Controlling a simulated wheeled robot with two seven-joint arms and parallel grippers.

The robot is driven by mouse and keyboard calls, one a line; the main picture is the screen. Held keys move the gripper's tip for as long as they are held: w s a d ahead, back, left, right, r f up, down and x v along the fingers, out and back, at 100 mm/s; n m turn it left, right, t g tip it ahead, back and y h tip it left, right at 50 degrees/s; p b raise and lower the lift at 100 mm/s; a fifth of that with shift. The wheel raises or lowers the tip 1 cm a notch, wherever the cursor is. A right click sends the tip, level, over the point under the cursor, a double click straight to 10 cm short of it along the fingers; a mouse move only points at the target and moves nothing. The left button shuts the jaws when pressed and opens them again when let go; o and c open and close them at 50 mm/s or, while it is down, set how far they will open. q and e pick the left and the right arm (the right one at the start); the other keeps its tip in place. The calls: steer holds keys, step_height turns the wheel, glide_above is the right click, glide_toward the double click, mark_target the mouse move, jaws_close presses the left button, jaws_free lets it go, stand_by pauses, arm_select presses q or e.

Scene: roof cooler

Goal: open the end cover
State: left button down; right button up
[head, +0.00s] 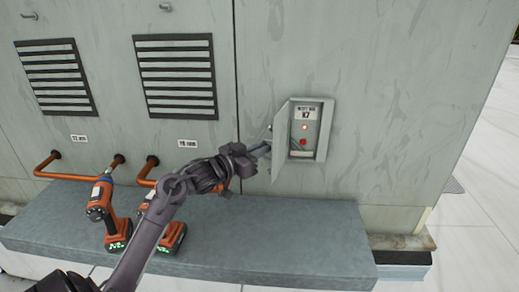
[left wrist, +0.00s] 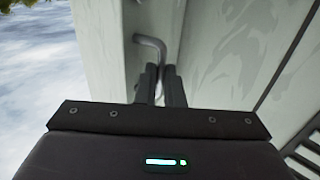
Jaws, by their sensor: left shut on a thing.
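The end cover (head: 283,146) is a pale grey hinged door on the end wall of the cooler cabinet. It stands swung open to the left of its box, and the recess (head: 306,128) shows a label, a small lit lamp and a red button. My left gripper (head: 263,149) is at the outer face of the cover. In the left wrist view its fingers (left wrist: 161,84) are shut on the cover's bent grey handle (left wrist: 153,46). The spot where fingers and handle meet is partly hidden in the head view. My right gripper is not in view.
Two orange cordless drills (head: 103,208) stand on the grey ledge (head: 270,235) below, one partly behind my left arm. Copper pipes (head: 75,176) stick out of the wall at left, under two louvred vents (head: 175,76). The ledge's right part is clear.

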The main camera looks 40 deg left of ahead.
arm_select(q)
steer(key=shift+a+r, duration=0.15)
steer(key=shift+r, duration=0.3)
steer(key=c, duration=1.9)
jaws_free()
steer(key=shift+w, duration=0.1)
steer(key=shift+o, duration=1.3)
steer(key=shift+w+f, duration=0.15)
steer(key=shift+o, duration=0.5)
steer(key=shift+w+f, duration=0.25)
steer(key=b+v, duration=0.3)
steer(key=v, duration=0.5)
